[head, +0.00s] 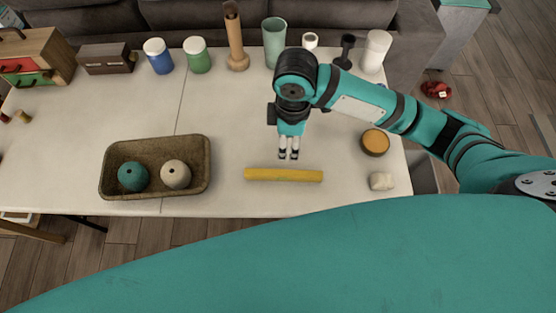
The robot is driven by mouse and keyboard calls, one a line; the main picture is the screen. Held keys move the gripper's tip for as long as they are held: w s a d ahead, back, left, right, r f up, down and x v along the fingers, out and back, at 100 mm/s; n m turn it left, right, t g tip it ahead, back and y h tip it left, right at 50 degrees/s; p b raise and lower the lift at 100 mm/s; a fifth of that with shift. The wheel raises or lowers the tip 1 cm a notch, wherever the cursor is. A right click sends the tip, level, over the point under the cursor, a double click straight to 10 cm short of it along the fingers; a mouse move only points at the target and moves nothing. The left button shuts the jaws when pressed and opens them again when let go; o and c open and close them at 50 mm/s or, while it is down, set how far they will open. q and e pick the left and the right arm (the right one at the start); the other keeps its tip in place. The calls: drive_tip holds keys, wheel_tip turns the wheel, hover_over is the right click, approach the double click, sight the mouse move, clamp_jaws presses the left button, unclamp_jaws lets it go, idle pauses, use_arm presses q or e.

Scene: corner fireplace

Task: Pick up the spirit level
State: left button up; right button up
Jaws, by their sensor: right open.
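The spirit level (284,175) looks like a yellow bar lying flat on the white table, near the table's front edge and left to right in the head view. My right gripper (289,157) points down just behind the middle of the bar in the picture. It is open and empty, with a narrow gap between its fingers. I cannot tell how high it is above the table. My left gripper is not in view.
A brown basket (156,139) with a teal ball (133,176) and a beige ball (175,174) stands left of the bar. A round orange-topped container (375,142) and a pale block (381,181) are to the right. Several jars and vases line the back edge.

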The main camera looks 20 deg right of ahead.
approach(288, 173)
wheel_tip(288, 173, down, 5)
drive_tip(key=shift+w+f+p, duration=0.1)
drive_tip(key=shift+p, duration=0.35)
drive_tip(key=shift+f, duration=0.45)
wheel_tip(288, 173, down, 4)
drive_tip(key=shift+a+r+p, duration=0.1)
drive_tip(key=shift+r+p, duration=0.05)
drive_tip(key=shift+p, duration=0.3)
drive_tip(key=shift+f, duration=0.4)
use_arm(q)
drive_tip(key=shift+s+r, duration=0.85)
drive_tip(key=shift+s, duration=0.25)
use_arm(e)
clamp_jaws()
